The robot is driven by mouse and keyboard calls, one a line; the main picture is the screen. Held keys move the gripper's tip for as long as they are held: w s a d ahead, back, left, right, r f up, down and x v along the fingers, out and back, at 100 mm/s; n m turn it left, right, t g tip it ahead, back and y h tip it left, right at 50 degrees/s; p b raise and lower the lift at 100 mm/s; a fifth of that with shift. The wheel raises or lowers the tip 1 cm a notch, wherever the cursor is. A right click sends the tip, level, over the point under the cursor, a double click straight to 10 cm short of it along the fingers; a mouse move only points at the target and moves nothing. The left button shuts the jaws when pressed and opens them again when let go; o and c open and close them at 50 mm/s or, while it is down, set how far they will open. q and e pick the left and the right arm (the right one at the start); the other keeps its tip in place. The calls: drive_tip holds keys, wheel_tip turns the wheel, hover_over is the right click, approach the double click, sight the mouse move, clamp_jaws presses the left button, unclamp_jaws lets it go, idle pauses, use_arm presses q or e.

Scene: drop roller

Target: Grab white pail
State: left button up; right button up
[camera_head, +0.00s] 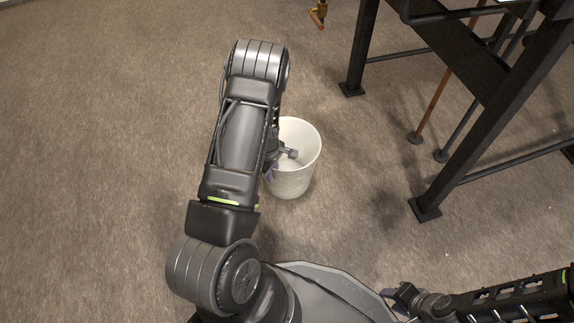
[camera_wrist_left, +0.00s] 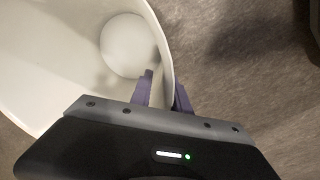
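The white pail (camera_head: 300,177) stands upright on the carpet near the middle of the head view, partly hidden behind my left arm. My left gripper (camera_head: 290,153) is at its rim. In the left wrist view, the pail (camera_wrist_left: 60,75) fills the upper left, with its round bottom visible. The two purple fingers of my left gripper (camera_wrist_left: 166,92) straddle the pail's wall, one inside and one outside. A gap shows between the inner finger and the wall, so the gripper looks open. My right gripper (camera_head: 394,297) is low in the head view, away from the pail; its finger opening is unclear.
A dark metal frame (camera_head: 475,160) with footed legs stands at the right. A copper-coloured rod (camera_head: 435,98) stands under it, and a brass fitting (camera_head: 318,15) shows at the top. Brown carpet (camera_head: 90,130) is clear on the left.

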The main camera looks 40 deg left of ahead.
use_arm(q)
clamp_jaws()
drive_tip(key=shift+w+r, duration=0.1)
drive_tip(key=shift+w, duration=0.05)
idle(0.9)
